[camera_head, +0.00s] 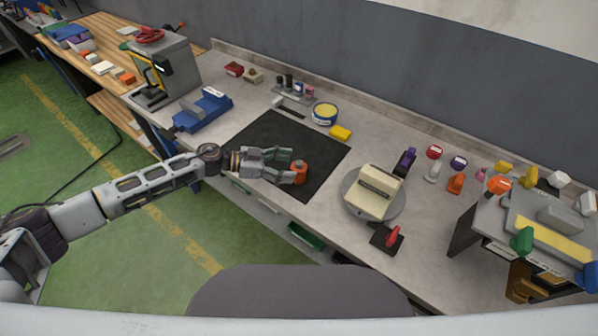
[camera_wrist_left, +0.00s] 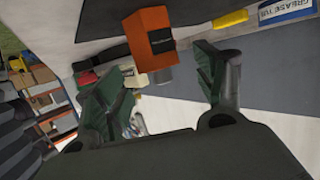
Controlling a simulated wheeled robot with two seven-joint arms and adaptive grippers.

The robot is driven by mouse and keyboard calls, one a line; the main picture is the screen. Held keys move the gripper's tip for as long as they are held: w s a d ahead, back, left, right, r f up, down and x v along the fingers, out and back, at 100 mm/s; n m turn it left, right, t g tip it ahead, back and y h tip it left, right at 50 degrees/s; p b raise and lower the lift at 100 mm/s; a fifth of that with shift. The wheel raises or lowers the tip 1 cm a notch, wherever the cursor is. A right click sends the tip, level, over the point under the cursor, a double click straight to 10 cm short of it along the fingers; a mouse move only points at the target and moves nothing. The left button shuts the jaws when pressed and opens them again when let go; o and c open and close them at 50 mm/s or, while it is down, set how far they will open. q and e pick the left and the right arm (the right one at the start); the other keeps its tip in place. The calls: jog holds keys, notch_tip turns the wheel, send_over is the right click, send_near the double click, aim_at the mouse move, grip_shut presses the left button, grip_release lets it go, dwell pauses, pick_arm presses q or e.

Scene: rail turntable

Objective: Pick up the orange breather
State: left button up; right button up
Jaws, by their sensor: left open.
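An orange part (camera_head: 299,173), which looks like the breather, stands on the black mat (camera_head: 318,152) near its front edge. My left gripper (camera_head: 286,166) is open and reaches in from the left, with its green-padded fingers close to the orange part. In the left wrist view the orange part (camera_wrist_left: 150,38) with a dark band shows ahead of the two spread fingers (camera_wrist_left: 163,75), nearer the top of the picture. It is not gripped, and I cannot tell whether a finger touches it. My right gripper is not in view.
A yellow-topped tin (camera_head: 324,113) and a yellow block (camera_head: 341,133) sit behind the mat. A blue tool (camera_head: 203,111) is at its left. A round turntable (camera_head: 397,207) bearing a cream box stands to the right. Other orange parts (camera_head: 456,183) are further right.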

aim_at(296, 166)
pick_arm(q)
jog(key=shift+x, duration=2.15)
jog(key=shift+c, duration=0.4)
jog(key=c, duration=1.1)
jog(key=shift+r+p, duration=0.15)
jog(key=shift+p, duration=0.15)
jog(key=shift+r+p, duration=0.3)
jog(key=shift+r, duration=4.6)
